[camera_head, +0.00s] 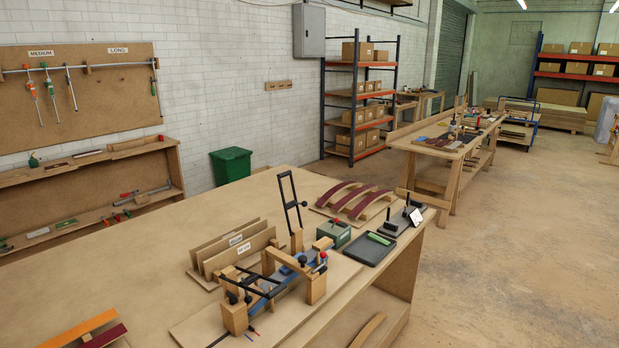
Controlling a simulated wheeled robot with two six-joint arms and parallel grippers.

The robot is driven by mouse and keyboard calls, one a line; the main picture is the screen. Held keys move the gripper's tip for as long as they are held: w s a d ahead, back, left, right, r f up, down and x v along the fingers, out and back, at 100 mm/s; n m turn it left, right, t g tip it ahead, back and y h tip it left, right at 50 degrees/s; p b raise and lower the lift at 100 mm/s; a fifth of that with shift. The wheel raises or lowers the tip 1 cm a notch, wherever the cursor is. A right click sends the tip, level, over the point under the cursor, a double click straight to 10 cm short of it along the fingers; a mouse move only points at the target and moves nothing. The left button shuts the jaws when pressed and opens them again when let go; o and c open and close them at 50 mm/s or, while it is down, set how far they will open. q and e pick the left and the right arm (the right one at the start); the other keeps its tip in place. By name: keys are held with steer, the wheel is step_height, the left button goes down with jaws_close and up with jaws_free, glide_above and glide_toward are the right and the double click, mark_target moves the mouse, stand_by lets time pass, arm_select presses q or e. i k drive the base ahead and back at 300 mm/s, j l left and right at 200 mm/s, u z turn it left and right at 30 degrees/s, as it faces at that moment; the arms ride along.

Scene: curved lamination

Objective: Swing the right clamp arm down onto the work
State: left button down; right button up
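A wooden bending jig stands on a base board (200,328) near the front right of the workbench. A blue strip (284,277), apparently the work, runs along it between wooden blocks. A black frame-like clamp arm (291,204) stands raised and tilted slightly at the jig's far side, next to a wooden post (297,240). Another black frame (247,284) lies low across the near left part of the jig. Red and black knobs (322,255) show at the right end. Contact between frames and strip is too small to tell. Neither of my grippers is in view.
Upright panels (240,246) in a rack stand behind the jig. A green-grey box (334,234), a dark tray (370,247) and curved maroon-and-wood strips (352,198) lie to its right. Orange and maroon pieces (85,330) lie at the front left. The bench's left middle (140,270) is clear.

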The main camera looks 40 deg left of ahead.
mark_target(293, 203)
steer(key=i+l+u, duration=0.15)
steer(key=u, duration=0.3)
steer(key=l+u, duration=0.4)
steer(key=i+j, duration=0.05)
